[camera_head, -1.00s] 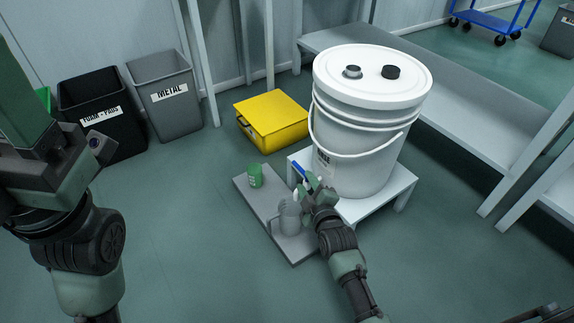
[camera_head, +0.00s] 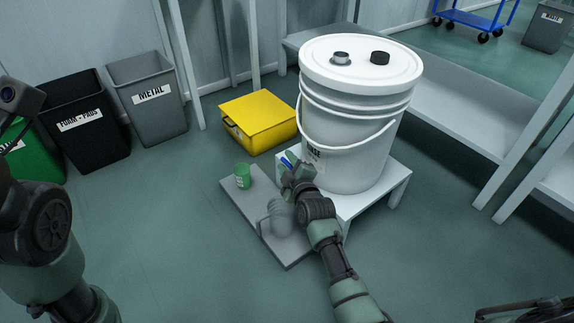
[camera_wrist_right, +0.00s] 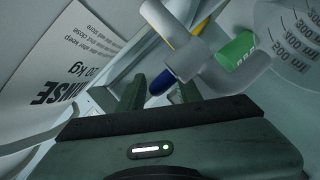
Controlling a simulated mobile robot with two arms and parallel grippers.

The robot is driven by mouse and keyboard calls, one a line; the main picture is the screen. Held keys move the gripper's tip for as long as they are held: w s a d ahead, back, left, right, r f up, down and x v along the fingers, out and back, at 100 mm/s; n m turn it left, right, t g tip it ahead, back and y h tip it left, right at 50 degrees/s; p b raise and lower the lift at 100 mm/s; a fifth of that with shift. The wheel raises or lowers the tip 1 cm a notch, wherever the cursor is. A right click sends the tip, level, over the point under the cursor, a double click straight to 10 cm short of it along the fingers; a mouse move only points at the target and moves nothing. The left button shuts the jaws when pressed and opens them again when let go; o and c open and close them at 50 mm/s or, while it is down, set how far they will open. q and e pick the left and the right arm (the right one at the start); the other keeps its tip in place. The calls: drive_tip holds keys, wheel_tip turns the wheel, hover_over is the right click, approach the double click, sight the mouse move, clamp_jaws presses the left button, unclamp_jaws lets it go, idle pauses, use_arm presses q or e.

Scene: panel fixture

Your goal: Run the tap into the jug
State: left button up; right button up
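A white bucket (camera_head: 355,135) with a lid stands on a low white stand. Its tap has a blue lever (camera_head: 287,160), which also shows in the right wrist view (camera_wrist_right: 161,81) beside the pale tap body (camera_wrist_right: 190,55). A grey jug (camera_head: 281,217) with a handle stands upright on a grey board; its graduated wall shows in the right wrist view (camera_wrist_right: 292,40). My right gripper (camera_head: 291,166) is at the tap. Its fingers (camera_wrist_right: 160,93) are apart, with the blue lever's tip between or just beyond them; contact is unclear. My left gripper is out of view.
A yellow box (camera_head: 258,120) is behind the board. Black (camera_head: 85,125) and grey (camera_head: 150,98) bins stand at the back left. A long bench (camera_head: 450,100) runs behind the bucket. The floor left of the board is clear.

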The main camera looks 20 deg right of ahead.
clamp_jaws()
idle(1.4)
